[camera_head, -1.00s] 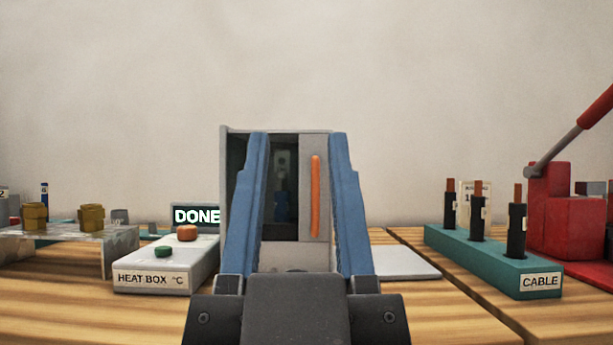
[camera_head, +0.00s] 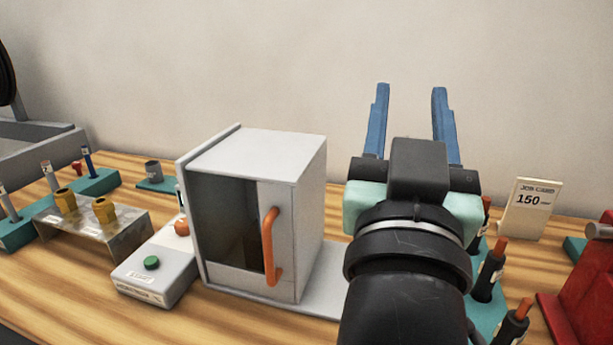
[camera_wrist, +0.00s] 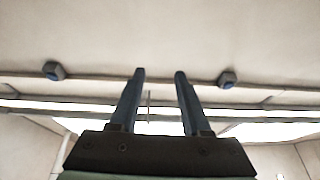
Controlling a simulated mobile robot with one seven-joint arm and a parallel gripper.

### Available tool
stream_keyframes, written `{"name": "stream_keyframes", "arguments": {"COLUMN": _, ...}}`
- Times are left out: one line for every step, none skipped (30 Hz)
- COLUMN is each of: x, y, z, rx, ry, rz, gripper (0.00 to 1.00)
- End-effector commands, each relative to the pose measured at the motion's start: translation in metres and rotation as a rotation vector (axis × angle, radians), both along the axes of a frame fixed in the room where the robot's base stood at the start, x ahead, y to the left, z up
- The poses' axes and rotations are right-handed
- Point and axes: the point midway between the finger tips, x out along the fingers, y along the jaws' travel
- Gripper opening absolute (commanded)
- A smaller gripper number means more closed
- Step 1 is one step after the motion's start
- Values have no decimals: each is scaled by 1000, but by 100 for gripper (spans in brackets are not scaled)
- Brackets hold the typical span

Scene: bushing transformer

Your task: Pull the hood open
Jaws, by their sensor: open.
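The hood is a white box (camera_head: 305,165) with a dark window in its front door (camera_head: 225,225) and an upright orange handle (camera_head: 270,246) at the door's right side. The door looks shut. My gripper (camera_head: 410,95) is to the right of the box and higher up, its two blue fingers pointing upward, spread apart and empty. It does not touch the handle. In the wrist view my gripper's fingers (camera_wrist: 159,72) are apart with nothing between them, facing the ceiling; the hood does not show there.
A heat box panel (camera_head: 165,270) with a green and an orange button stands left of the hood. Cable holders (camera_head: 490,310) and a job card (camera_head: 530,208) are at the right, with a red device (camera_head: 585,280) beyond.

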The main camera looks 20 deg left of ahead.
Motion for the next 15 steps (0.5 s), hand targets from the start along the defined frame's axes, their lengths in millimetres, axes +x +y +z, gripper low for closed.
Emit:
{"name": "stream_keyframes", "arguments": {"x": 5, "y": 1, "z": 24, "rx": 1, "ry": 31, "rz": 2, "gripper": 47}}
{"name": "stream_keyframes", "arguments": {"x": 8, "y": 1, "z": 28, "rx": 2, "ry": 48, "rz": 2, "gripper": 47}}
{"name": "stream_keyframes", "arguments": {"x": 11, "y": 1, "z": 34, "rx": 4, "ry": 71, "rz": 3, "gripper": 47}}
{"name": "stream_keyframes", "arguments": {"x": 14, "y": 2, "z": 37, "rx": 6, "ry": 89, "rz": 4, "gripper": 47}}
{"name": "stream_keyframes", "arguments": {"x": 17, "y": 2, "z": 41, "rx": 7, "ry": 109, "rz": 6, "gripper": 47}}
{"name": "stream_keyframes", "arguments": {"x": 21, "y": 3, "z": 46, "rx": 10, "ry": 133, "rz": 7, "gripper": 47}}
{"name": "stream_keyframes", "arguments": {"x": 24, "y": 4, "z": 50, "rx": 13, "ry": 154, "rz": 8, "gripper": 47}}
{"name": "stream_keyframes", "arguments": {"x": 26, "y": 5, "z": 53, "rx": 16, "ry": 173, "rz": 9, "gripper": 47}}
{"name": "stream_keyframes", "arguments": {"x": 30, "y": 6, "z": 57, "rx": 20, "ry": 202, "rz": 12, "gripper": 47}}
{"name": "stream_keyframes", "arguments": {"x": 34, "y": 7, "z": 59, "rx": 25, "ry": 225, "rz": 13, "gripper": 47}}
{"name": "stream_keyframes", "arguments": {"x": 37, "y": 8, "z": 62, "rx": 29, "ry": 247, "rz": 15, "gripper": 47}}
{"name": "stream_keyframes", "arguments": {"x": 41, "y": 10, "z": 65, "rx": 36, "ry": 280, "rz": 18, "gripper": 47}}
{"name": "stream_keyframes", "arguments": {"x": 44, "y": 11, "z": 67, "rx": 40, "ry": 306, "rz": 20, "gripper": 47}}
{"name": "stream_keyframes", "arguments": {"x": 48, "y": 14, "z": 68, "rx": 48, "ry": 335, "rz": 22, "gripper": 47}}
{"name": "stream_keyframes", "arguments": {"x": 52, "y": 17, "z": 69, "rx": 59, "ry": 374, "rz": 25, "gripper": 47}}
